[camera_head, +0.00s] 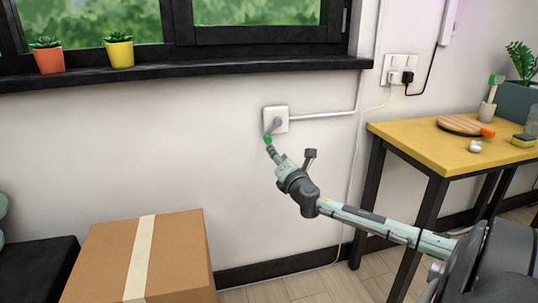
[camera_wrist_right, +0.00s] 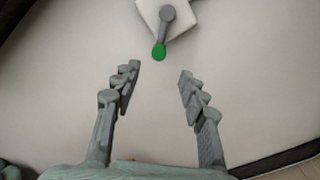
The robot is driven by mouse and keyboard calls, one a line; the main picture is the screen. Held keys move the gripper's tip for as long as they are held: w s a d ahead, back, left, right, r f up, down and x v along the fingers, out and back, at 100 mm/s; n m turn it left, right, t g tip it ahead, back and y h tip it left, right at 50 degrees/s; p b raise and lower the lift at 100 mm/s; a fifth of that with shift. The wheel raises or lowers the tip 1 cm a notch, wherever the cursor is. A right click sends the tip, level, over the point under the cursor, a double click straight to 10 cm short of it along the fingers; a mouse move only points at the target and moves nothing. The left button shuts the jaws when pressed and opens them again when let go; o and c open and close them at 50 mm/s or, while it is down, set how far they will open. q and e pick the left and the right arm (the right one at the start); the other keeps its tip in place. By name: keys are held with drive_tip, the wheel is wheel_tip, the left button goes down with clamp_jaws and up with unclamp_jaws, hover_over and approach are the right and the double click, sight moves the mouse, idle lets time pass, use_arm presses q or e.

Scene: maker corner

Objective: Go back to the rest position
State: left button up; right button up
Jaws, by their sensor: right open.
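My right arm reaches in from the right in the head view, with its gripper (camera_head: 271,150) just below a white wall box (camera_head: 282,115). A grey lever (camera_head: 274,125) with a green tip is mounted on the box and points down and to the left. In the right wrist view my right gripper (camera_wrist_right: 156,90) is open and empty, its two fingers well apart. The lever's green tip (camera_wrist_right: 159,52) lies ahead of the fingers, apart from both. My left gripper is not in view.
A yellow table (camera_head: 440,150) at right holds a round wooden board (camera_head: 460,125) and small items. A cardboard box (camera_head: 180,255) stands at lower left. A dark window sill (camera_head: 200,70) with two potted plants runs above. Wall and floor between box and table look clear.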

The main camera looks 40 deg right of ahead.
drive_tip(key=s+a+f+m+g+y, duration=0.1)
drive_tip(key=s+a+f+m+g, duration=0.35)
drive_tip(key=f, duration=0.75)
drive_tip(key=s+a+f+m+g+y, duration=0.1)
drive_tip(key=s+a+f+m+g, duration=0.1)
drive_tip(key=s+a+f+m, duration=0.7)
drive_tip(key=s+a+f+m+g+y, duration=0.5)
drive_tip(key=s+a+f+m+g, duration=0.1)
drive_tip(key=s+a+f, duration=1)
drive_tip(key=shift+a+f, duration=0.15)
drive_tip(key=shift+a, duration=0.75)
